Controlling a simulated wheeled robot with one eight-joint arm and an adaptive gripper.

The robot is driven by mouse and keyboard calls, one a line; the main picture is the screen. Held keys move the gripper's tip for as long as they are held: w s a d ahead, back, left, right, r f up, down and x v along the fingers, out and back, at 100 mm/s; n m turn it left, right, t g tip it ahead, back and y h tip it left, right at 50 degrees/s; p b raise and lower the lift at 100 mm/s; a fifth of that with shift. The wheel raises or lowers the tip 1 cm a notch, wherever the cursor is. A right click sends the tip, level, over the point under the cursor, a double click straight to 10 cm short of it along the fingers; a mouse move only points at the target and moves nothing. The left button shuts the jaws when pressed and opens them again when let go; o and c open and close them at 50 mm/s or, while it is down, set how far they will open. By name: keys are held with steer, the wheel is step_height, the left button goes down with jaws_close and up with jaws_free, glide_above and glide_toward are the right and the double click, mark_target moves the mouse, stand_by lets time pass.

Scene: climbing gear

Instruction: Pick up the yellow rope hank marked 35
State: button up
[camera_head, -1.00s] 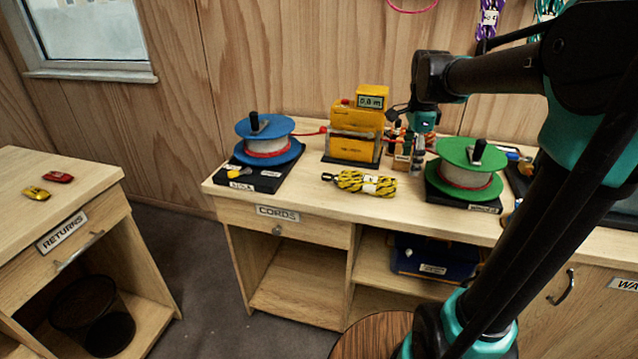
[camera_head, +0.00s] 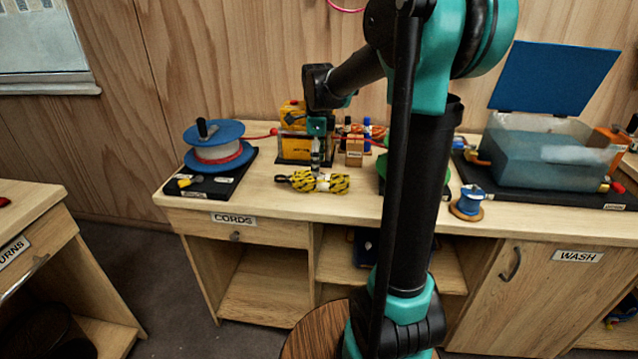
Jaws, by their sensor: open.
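A yellow rope hank with black flecks and a pale label band (camera_head: 335,184) lies on the CORDS bench top, in front of the yellow meter box. Its number is too small to read in this view. My gripper (camera_head: 316,172) points down just above and behind the hank's middle, its fingers overlapping the hank's far edge in the picture. It is open and holds nothing that I can see. Whether the fingers touch the hank I cannot tell.
A blue spool (camera_head: 215,150) stands left on a black base. The yellow meter box (camera_head: 292,146) is behind my gripper. The green spool is mostly hidden by my arm. A small blue reel (camera_head: 469,200) and a wash tank (camera_head: 545,155) stand right. Bench space left of the hank is clear.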

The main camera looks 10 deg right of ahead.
mark_target(320, 178)
steer(key=shift+w+d+f, duration=0.1)
steer(key=shift+d+f, duration=0.05)
steer(key=shift+f, duration=1.55)
steer(key=shift+w+d+f, duration=0.1)
steer(key=shift+d+f, duration=0.05)
steer(key=shift+f, duration=1.55)
steer(key=c, duration=1.5)
steer(key=shift+r, duration=0.15)
